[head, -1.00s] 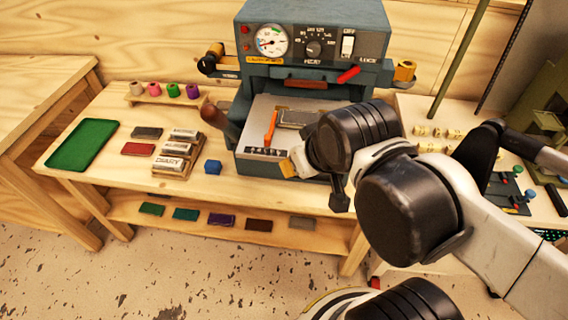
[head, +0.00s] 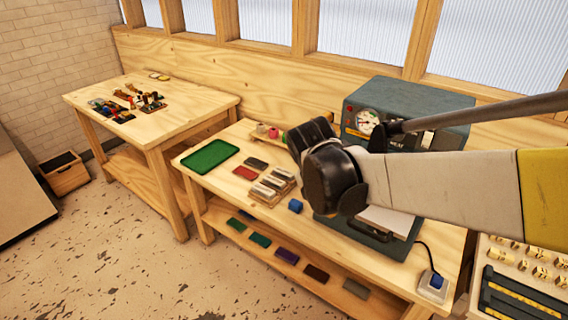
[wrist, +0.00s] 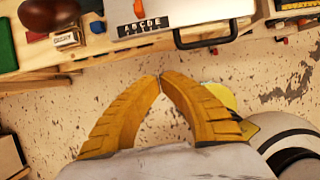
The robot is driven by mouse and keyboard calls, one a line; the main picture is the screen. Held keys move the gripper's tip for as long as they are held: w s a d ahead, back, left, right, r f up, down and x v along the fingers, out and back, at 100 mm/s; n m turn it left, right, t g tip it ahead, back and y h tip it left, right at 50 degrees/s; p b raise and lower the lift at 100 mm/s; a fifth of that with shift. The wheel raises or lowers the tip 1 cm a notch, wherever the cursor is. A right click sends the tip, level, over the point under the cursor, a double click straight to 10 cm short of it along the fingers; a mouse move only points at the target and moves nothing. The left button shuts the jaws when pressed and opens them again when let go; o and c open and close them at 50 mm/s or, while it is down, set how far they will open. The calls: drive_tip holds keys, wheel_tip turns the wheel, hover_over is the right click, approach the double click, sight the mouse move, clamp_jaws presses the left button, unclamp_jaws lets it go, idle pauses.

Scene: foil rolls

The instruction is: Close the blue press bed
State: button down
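The blue-grey press (head: 375,98) stands on the wooden bench, its dial showing and much of its front hidden by my arm. Its bed (head: 396,222) sticks out at the front, with a pale plate on top and a black handle on its front edge. In the wrist view the bed (wrist: 222,8) is at the top, with its dark handle (wrist: 207,43) and a strip of letters to its left. My gripper (wrist: 159,77) has its yellow fingertips together with nothing between them. It is apart from the bed, over the floor in that view. In the head view my arm hides it.
A small blue block (head: 296,206), stamp blocks and a green tray (head: 209,155) lie left of the press. A lower shelf (head: 258,253) holds several coloured slabs. A second table (head: 190,105) stands further left. Open floor lies in front.

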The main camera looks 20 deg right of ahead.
drive_tip(key=w+d+f+b, duration=0.3)
drive_tip(key=w+d+f, duration=0.1)
drive_tip(key=f, duration=0.3)
drive_tip(key=shift+w+d+f, duration=0.2)
drive_tip(key=shift+d+f, duration=0.15)
drive_tip(key=shift+d, duration=0.45)
